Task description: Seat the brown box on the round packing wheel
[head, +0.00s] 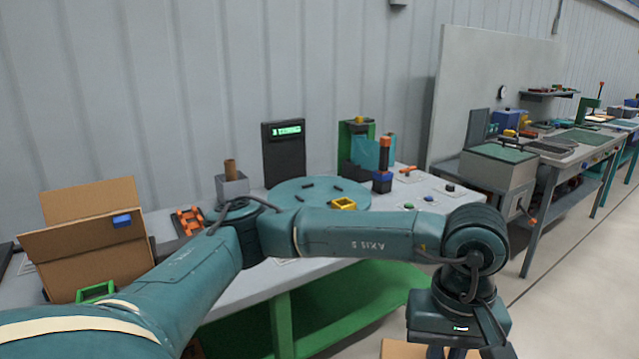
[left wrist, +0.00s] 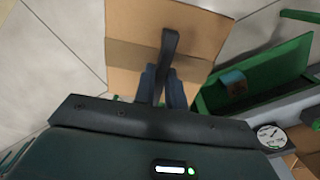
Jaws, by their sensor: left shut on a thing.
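The round packing wheel (head: 292,199) is a flat teal disc on the grey table, with several small black pegs and a yellow square piece (head: 343,203) on it. My left arm reaches across in front of the wheel and bends down at the right. My left gripper (head: 455,351) is at the bottom edge of the head view, low in front of the table and apart from the wheel. It is shut on the brown box (head: 398,349), which is mostly cut off there. In the left wrist view the brown box (left wrist: 130,62) shows beyond the fingers (left wrist: 165,75). My right gripper is not seen.
A large open cardboard carton (head: 85,262) stands on the table's left end. A black display (head: 284,150), a grey block with a brown cylinder (head: 232,184) and a black-and-orange post (head: 383,168) stand around the wheel. Green table legs (head: 284,325) are below; floor is clear at right.

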